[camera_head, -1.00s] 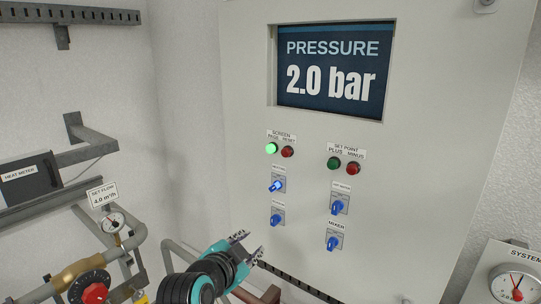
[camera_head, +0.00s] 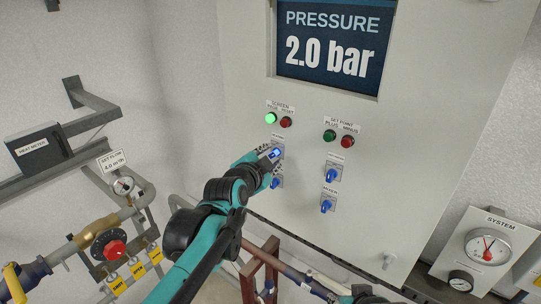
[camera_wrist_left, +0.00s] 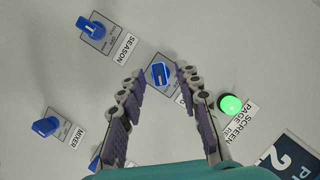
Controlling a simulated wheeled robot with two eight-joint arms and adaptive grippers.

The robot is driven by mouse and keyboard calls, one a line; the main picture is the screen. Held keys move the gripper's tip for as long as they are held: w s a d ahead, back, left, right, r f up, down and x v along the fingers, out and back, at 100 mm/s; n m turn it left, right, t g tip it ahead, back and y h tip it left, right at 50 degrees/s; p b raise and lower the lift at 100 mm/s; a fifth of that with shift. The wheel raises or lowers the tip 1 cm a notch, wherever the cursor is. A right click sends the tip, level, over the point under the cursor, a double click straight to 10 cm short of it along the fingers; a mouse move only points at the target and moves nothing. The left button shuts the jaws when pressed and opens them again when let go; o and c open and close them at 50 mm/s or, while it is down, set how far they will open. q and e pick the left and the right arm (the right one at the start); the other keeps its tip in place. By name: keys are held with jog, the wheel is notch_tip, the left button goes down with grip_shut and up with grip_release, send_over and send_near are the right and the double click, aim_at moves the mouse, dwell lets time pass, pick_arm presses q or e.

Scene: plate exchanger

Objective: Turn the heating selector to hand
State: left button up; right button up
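In the left wrist view this selector (camera_wrist_left: 160,73) lies between the fingertips of my left gripper (camera_wrist_left: 158,77). The fingers are apart, one on each side of the knob; I cannot tell whether they touch it. In the head view my left gripper (camera_head: 268,158) reaches the panel from the lower left. My right gripper's fingers are not seen; only a dark and teal arm part shows at the bottom edge.
The season selector (camera_wrist_left: 92,28) sits below, and the mixer selector (camera_head: 326,206) lower right. A lit green screen button (camera_head: 271,118) and a red button (camera_head: 286,122) are just above. A pressure display (camera_head: 332,45) is higher. Pipes and a red-handled valve (camera_head: 115,247) are at lower left.

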pick_arm(q)
jog(key=shift+w+d, duration=0.1)
grip_shut()
dwell(0.4)
jog(key=n+g+h, duration=0.1)
jog(key=n, duration=0.1)
jog(key=shift+w+n, duration=0.15)
jog(key=shift+n, duration=0.25)
jog(key=shift+a+n+g+h, duration=0.3)
jog(key=shift+n+g+h, duration=0.45)
jog(key=shift+n, duration=0.45)
jog(key=n+h, duration=0.1)
jog(key=n+g+b, duration=0.1)
jog(key=n, duration=0.1)
jog(key=shift+w+a+h, duration=0.15)
jog(key=shift+h, duration=0.2)
jog(key=n+g+h+b, duration=0.1)
jog(key=n+h+b, duration=0.1)
jog(key=n, duration=0.2)
jog(key=shift+w+a+f, duration=0.1)
jog(key=shift+g+h, duration=0.25)
jog(key=shift+h, duration=0.05)
